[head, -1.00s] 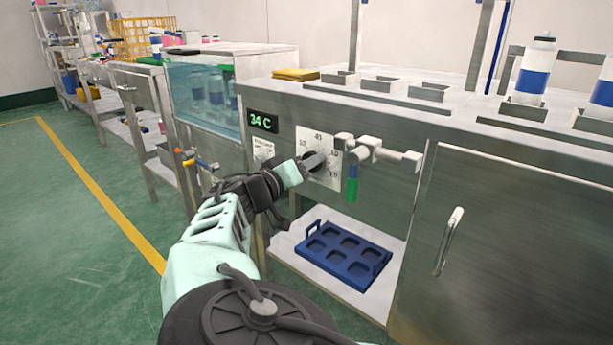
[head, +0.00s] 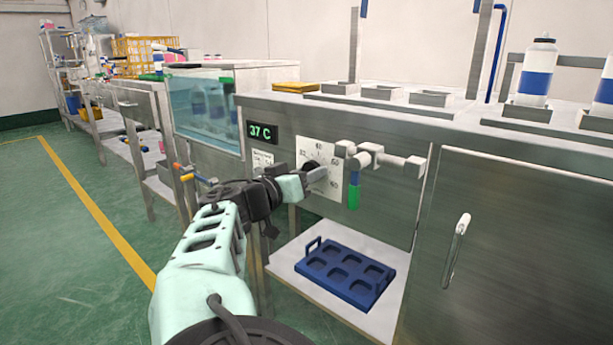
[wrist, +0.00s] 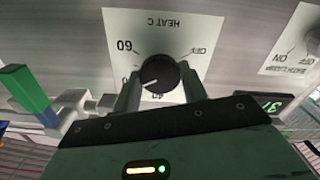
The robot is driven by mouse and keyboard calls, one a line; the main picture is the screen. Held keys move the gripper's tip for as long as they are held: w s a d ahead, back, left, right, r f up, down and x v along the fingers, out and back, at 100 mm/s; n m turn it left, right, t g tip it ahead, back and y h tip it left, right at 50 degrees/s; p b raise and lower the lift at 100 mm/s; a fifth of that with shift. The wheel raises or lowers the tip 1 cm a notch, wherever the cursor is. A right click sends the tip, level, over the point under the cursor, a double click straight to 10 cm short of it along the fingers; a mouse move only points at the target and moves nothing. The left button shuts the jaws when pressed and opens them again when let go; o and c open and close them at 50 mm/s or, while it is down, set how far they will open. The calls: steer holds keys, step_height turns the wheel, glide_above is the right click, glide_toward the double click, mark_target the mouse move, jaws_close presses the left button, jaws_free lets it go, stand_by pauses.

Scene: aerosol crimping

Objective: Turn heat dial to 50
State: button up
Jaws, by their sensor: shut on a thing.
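The heat dial (wrist: 160,72) is a round black knob on a white plate marked HEAT C (wrist: 163,22), upside down in the wrist view. The marks 60, OFF and 40 show; others are partly hidden by the fingers. The knob's white pointer line slants to the lower left in that view, between 40 and a partly hidden mark ending in 0. My gripper (wrist: 160,84) is shut on the knob, one finger on each side. In the head view my gripper (head: 314,176) covers part of the dial plate (head: 332,155). The green display (head: 262,132) reads 37 C.
A valve with white pipes (head: 370,155) and a green-and-blue handle stands close right of the dial. A second labelled switch plate (wrist: 292,45) is beside it. A blue tray (head: 345,275) lies on the shelf below. A water tank (head: 205,115) stands left.

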steer(key=shift+f, duration=0.15)
steer(key=o, duration=1)
steer(key=shift+c, duration=0.2)
steer(key=p+v, duration=0.4)
steer(key=v, duration=1.3)
steer(key=shift+s, duration=0.2)
steer(key=shift+a, duration=0.15)
